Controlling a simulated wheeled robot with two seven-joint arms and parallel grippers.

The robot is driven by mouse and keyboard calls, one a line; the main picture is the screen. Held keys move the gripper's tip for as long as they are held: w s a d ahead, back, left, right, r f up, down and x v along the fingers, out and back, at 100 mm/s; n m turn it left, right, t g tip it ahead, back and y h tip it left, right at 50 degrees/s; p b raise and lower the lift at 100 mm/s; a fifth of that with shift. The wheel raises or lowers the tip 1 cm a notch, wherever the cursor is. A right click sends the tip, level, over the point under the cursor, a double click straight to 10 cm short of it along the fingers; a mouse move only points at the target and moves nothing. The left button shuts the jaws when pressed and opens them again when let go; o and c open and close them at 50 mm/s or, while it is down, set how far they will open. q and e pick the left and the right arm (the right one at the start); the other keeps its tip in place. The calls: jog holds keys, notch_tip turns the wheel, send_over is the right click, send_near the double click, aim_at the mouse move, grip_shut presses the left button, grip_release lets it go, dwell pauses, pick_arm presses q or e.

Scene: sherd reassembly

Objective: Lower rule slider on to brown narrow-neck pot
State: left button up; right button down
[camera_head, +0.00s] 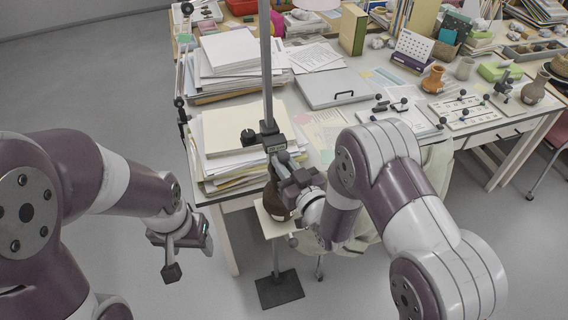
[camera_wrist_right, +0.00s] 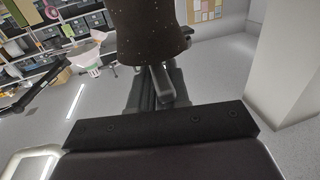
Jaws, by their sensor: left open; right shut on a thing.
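The brown narrow-neck pot (camera_head: 274,196) is upright at a cream plate (camera_head: 262,220) beside the tall rule post (camera_head: 266,70). The dark rule slider (camera_head: 269,136), with a round knob on its left, sits on the post above the pot. A grey piece slants down from it. My right gripper (camera_head: 292,178) is shut on the pot from the right; its fingers hide part of the neck. In the right wrist view, the speckled brown pot (camera_wrist_right: 150,35) fills the top centre beyond the fingers (camera_wrist_right: 155,85). My left gripper (camera_head: 187,256) is open and empty, low at left.
Paper stacks (camera_head: 235,130) on the table (camera_head: 215,202) stand close behind the post. A black base plate (camera_head: 279,290) lies on the floor below. A grey folder (camera_head: 335,88) and small pottery (camera_head: 433,80) are farther right. Floor around my left gripper is clear.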

jog(key=c, duration=0.9)
grip_release()
jog(key=shift+c, duration=0.2)
